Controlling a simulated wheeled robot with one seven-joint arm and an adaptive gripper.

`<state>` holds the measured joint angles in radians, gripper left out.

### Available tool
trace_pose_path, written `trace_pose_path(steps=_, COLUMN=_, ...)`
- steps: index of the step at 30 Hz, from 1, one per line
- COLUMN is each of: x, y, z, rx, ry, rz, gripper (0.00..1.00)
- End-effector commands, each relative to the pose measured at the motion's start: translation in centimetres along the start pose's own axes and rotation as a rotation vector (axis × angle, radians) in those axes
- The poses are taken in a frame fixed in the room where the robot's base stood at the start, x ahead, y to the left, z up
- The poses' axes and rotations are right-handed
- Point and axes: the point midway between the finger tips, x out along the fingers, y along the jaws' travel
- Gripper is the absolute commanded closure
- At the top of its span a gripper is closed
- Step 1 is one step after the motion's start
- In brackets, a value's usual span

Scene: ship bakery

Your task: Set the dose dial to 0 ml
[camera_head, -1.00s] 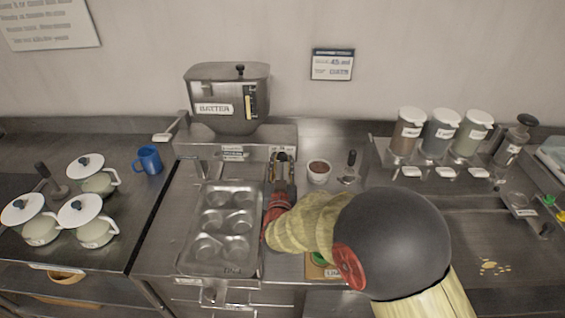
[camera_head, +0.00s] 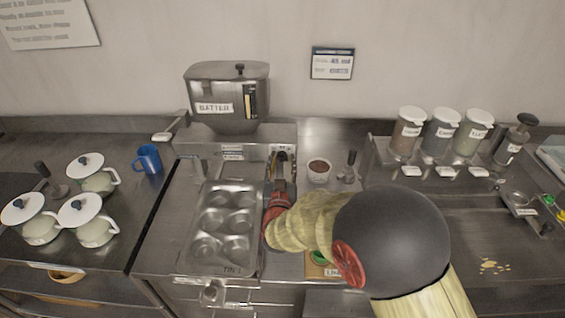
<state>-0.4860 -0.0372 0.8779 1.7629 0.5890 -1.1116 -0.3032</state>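The batter hopper (camera_head: 228,98) stands on a steel housing at the back, with a label reading BATTER. The dose dial is not clearly visible; the housing front (camera_head: 255,152) carries small labels, and my gripper is up against its right part. My gripper (camera_head: 282,157) points away from me at that front, with its two fingers either side of a small gap. I cannot tell whether it touches or grips a knob there. A wall card (camera_head: 332,63) appears to read 45 ml, though the print is blurred.
A muffin tin (camera_head: 225,228) lies left of my forearm. A small cup of brown contents (camera_head: 319,171) stands close right of the gripper. A blue mug (camera_head: 148,159) and several lidded white pots are on the left. Canisters (camera_head: 442,130) stand on a rack at the right.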

Motion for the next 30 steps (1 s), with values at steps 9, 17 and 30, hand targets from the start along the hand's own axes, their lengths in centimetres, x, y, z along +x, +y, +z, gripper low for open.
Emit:
trace_pose_path(steps=9, x=0.0, y=-0.3, z=-0.1, rx=0.000, ry=0.002, rz=-0.006, gripper=0.52)
trace_pose_path(steps=17, x=-0.1, y=-0.1, z=0.0, rx=0.000, ry=0.000, rz=-0.003, gripper=0.52)
trace_pose_path(steps=30, x=-4.9, y=-0.3, z=0.0, rx=0.000, ry=0.000, rz=-0.007, gripper=0.52)
